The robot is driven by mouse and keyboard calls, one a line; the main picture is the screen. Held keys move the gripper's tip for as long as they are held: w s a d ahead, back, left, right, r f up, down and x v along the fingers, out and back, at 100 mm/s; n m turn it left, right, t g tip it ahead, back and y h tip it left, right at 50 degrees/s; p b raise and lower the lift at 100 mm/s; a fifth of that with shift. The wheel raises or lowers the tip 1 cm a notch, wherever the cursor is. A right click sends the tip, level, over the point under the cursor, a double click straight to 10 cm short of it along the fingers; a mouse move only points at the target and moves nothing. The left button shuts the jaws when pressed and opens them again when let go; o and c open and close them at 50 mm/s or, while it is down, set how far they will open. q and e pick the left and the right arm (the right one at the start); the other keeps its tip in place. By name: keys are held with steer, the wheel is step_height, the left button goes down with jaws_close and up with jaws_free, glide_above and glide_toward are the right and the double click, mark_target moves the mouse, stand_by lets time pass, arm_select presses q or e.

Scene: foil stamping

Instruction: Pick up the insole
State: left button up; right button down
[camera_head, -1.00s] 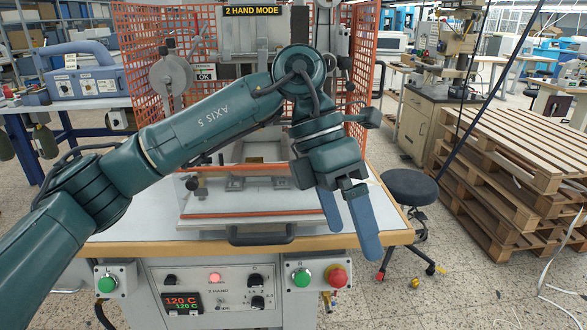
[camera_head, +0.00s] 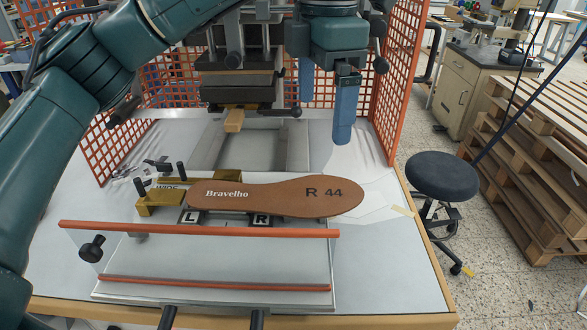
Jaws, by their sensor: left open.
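A brown insole (camera_head: 277,195) marked "Bravelho" and "R 44" lies flat on the fixture of the stamping machine, over plates marked L and R. Its narrower end is at the left near a brass stop (camera_head: 160,202), its wide end at the right. My left gripper (camera_head: 326,110) hangs above and behind the insole's right end, its blue fingers pointing down. It is open, empty and apart from the insole. My right gripper is not in the picture.
The press head (camera_head: 235,90) stands behind the fixture. Orange mesh guards (camera_head: 397,75) flank the table. An orange-edged clear panel (camera_head: 200,230) lies in front of the insole. A black stool (camera_head: 442,176) and wooden pallets (camera_head: 540,150) stand to the right.

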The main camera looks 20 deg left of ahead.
arm_select(q)
glide_above(317, 194)
step_height(317, 194, down, 7)
steer(key=shift+w+f, duration=0.1)
steer(key=shift+f, duration=0.6)
step_height(317, 194, down, 4)
steer(key=shift+r+p, duration=0.2)
steer(key=shift+p, duration=0.4)
steer(key=shift+f, duration=0.5)
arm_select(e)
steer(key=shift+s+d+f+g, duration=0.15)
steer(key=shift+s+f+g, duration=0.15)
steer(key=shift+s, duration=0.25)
arm_select(q)
steer(key=shift+f+b, duration=0.25)
steer(key=shift+b, duration=0.2)
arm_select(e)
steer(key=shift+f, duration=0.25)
arm_select(q)
steer(key=shift+r, duration=0.1)
steer(key=c, duration=0.9)
